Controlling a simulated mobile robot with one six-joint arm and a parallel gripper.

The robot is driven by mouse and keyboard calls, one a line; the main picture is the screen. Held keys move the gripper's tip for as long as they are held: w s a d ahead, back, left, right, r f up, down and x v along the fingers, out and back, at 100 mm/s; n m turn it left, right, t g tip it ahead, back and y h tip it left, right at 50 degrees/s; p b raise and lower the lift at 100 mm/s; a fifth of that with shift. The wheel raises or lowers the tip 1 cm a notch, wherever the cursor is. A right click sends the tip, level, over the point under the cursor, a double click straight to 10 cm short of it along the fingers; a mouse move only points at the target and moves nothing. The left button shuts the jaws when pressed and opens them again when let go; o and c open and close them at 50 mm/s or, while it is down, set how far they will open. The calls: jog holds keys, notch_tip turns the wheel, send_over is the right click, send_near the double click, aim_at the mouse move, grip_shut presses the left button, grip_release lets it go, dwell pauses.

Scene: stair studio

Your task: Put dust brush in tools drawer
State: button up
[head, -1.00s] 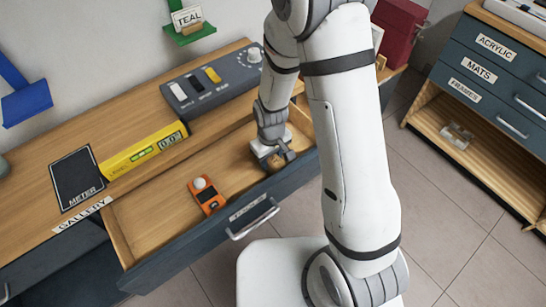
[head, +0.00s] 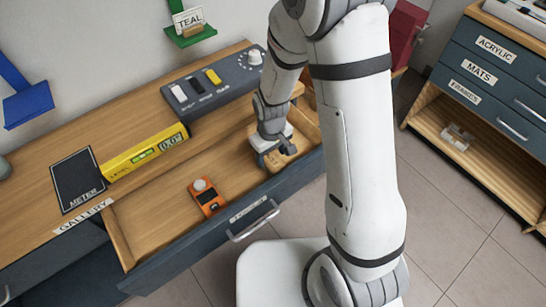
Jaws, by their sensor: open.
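The drawer (head: 150,223) is pulled out below the wooden counter; the label on its front is too small to read. My gripper (head: 277,160) is open and points down inside the right end of this drawer. A small pale wooden piece (head: 287,158) shows beside its fingers, low in the drawer. It may be the dust brush, but the gripper and the low detail keep me from telling. No other brush is clearly in view. An orange handheld meter with a white dome (head: 208,197) lies in the middle of the drawer, left of my gripper.
On the counter are a yellow level (head: 144,151), a black pad marked METER (head: 77,180) and a grey control panel (head: 212,85). A green TEAL holder (head: 190,38) and blue holder (head: 28,103) are on the wall. A labelled drawer cabinet (head: 475,100) stands right.

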aim_at(272, 159)
notch_tip(272, 159, up, 9)
jog(key=s+d+r+m+t, duration=0.1)
jog(key=s+d+r+m, duration=0.2)
jog(key=s+d+r, duration=0.3)
jog(key=s+d+r+m+t, duration=0.1)
jog(key=s+d+r+m, duration=0.2)
jog(key=r, duration=0.6)
jog(key=s+d, duration=0.2)
jog(key=d, duration=0.1)
jog(key=shift+s+d+r+m+p, duration=0.3)
jog(key=shift+s+m+p, duration=0.05)
jog(key=shift+s+m, duration=0.05)
